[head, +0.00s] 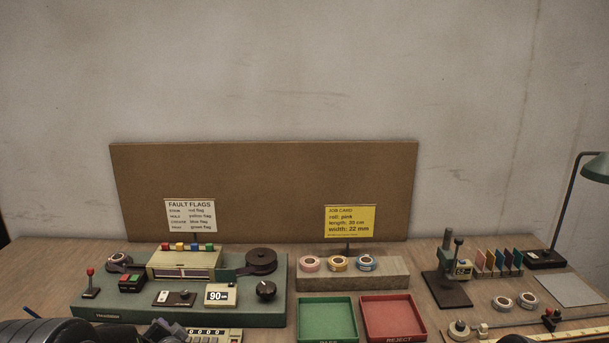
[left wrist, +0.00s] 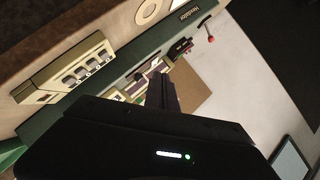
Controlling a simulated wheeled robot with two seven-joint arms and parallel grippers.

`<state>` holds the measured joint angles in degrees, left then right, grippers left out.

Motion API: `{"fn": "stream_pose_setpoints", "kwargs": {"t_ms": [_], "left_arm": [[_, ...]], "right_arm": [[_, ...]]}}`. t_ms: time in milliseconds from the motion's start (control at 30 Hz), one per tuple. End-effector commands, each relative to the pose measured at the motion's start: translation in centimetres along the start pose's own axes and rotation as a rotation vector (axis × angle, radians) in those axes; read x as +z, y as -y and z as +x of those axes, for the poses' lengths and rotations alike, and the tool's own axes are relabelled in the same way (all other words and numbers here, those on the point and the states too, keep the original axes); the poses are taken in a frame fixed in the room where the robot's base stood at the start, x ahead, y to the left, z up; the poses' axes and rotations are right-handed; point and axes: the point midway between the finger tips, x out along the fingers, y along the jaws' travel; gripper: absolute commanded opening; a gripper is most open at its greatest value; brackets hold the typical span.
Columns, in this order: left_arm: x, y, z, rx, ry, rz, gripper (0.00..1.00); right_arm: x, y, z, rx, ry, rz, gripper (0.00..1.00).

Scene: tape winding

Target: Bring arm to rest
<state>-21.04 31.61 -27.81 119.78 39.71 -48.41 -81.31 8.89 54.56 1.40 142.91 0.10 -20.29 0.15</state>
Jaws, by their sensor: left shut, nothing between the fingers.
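My left gripper (left wrist: 160,92) shows in the left wrist view with its dark fingers together and nothing between them. It is near the front edge of the green winding machine (left wrist: 116,72), apart from it as far as I can see. In the head view dark parts of my left arm (head: 45,331) show at the bottom left edge, in front of the machine (head: 240,317); the fingertips cannot be made out there.
A green tray (head: 327,338) and a red tray (head: 420,337) stand mid-table. Pink, orange and blue tape rolls sit on a grey block (head: 385,281). A counter (head: 215,335) lies before the machine. A stamp stand (head: 447,290) and lamp (head: 597,167) are on the right.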

Motion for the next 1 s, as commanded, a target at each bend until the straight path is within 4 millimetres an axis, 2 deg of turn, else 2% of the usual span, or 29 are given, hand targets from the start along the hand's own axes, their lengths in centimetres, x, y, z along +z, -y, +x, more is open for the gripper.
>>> {"fn": "stream_pose_setpoints", "kwargs": {"t_ms": [133,200,267,300,367,400,467,500,600,700,767,833,1000], "left_arm": [[1.5,-10.2,-2.6,0.273,0.011,-0.253,0.0],[3.3,-15.5,-4.8,0.416,0.07,-0.37,0.0],[5.1,-19.6,-7.1,0.529,0.142,-0.457,0.0],[6.5,-22.1,-8.8,0.598,0.201,-0.507,0.0],[8.6,-25.7,-11.7,0.694,0.298,-0.574,0.0],[10.2,-27.8,-13.8,0.754,0.368,-0.609,0.0],[12.4,-30.7,-17.3,0.837,0.48,-0.651,0.0],[13.9,-32.3,-19.6,0.886,0.552,-0.672,0.0],[17.0,-35.3,-25.3,0.996,0.708,-0.687,0.0],[19.2,-37.1,-29.9,1.09,0.8,-0.66,0.0],[20.1,-37.8,-31.8,1.125,0.839,-0.661,0.0],[20.9,-38.2,-32.7,1.136,0.878,-0.681,0.0],[21.4,-38.1,-32.4,1.125,0.895,-0.7,0.0]], "right_arm": [[0.0,0.0,0.0,0.0,0.0,0.0,0.74],[0.0,0.0,0.0,0.0,0.0,0.0,0.74],[0.0,0.0,0.0,0.0,0.0,0.0,0.74],[0.0,0.0,0.0,0.0,0.0,0.0,0.74],[0.0,0.0,0.0,0.0,0.0,0.0,0.74],[0.0,0.0,0.0,0.0,0.0,0.0,0.74],[0.0,0.0,0.0,0.0,0.0,0.0,0.74],[0.0,0.0,0.0,0.0,0.0,0.0,0.74],[0.0,0.0,0.0,0.0,0.0,0.0,0.74],[0.0,0.0,0.0,0.0,0.0,0.0,0.74],[0.0,0.0,0.0,0.0,0.0,0.0,0.74],[0.0,0.0,0.0,0.0,0.0,0.0,0.74],[0.0,0.0,0.0,0.0,0.0,0.0,0.74]]}}
